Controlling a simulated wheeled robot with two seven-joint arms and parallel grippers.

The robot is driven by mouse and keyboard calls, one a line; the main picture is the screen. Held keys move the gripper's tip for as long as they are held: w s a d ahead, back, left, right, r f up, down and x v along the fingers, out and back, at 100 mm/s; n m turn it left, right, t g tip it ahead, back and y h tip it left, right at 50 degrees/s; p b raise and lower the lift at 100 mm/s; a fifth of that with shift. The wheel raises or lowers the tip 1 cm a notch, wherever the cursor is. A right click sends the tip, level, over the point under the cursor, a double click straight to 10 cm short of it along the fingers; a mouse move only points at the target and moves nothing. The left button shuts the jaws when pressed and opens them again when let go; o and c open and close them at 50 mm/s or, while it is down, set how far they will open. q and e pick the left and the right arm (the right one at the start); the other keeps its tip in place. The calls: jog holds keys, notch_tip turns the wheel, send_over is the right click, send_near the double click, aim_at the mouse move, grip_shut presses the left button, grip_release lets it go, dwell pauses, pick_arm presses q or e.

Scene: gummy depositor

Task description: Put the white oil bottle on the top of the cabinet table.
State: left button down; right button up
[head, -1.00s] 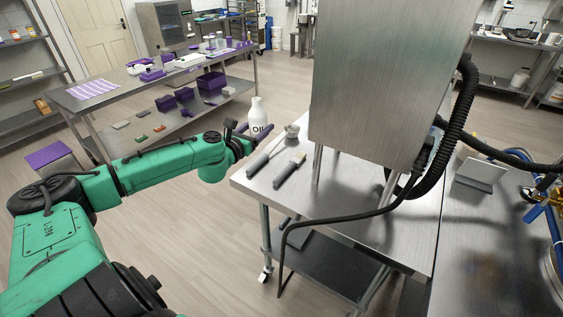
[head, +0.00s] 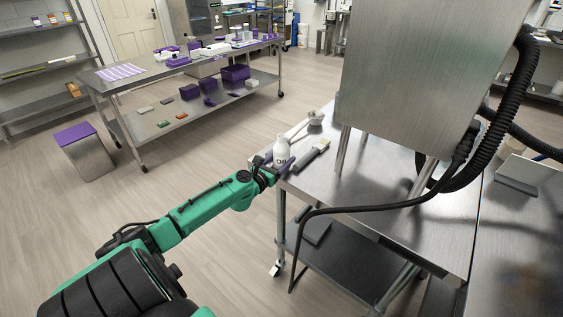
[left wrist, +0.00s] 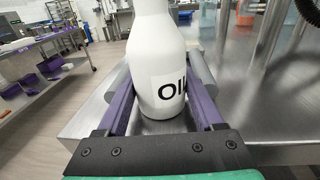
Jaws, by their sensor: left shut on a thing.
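The white oil bottle (head: 281,154), with a dark label text, is upright at the left corner of the steel cabinet table (head: 375,208). My left gripper (head: 279,172) is shut on it, with a purple finger on each side of the bottle. The left wrist view shows the bottle (left wrist: 156,65) close up between the fingers, with the table top under and behind it. I cannot tell whether its base touches the table. My right gripper is not in view.
A brush (head: 312,153) and another long-handled tool (head: 316,118) lie on the table close beside the bottle. A large steel machine (head: 430,75) with a black hose stands behind. A steel shelf table (head: 120,85) with purple boxes is at the back left.

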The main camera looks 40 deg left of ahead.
pick_arm(q)
jog(key=shift+c, duration=1.4)
grip_release()
jog(key=shift+r, duration=0.15)
jog(key=shift+s+d, duration=0.1)
jog(key=shift+s, duration=0.45)
jog(key=s+d, duration=0.1)
jog(key=s, duration=1)
jog(key=shift+r, duration=0.15)
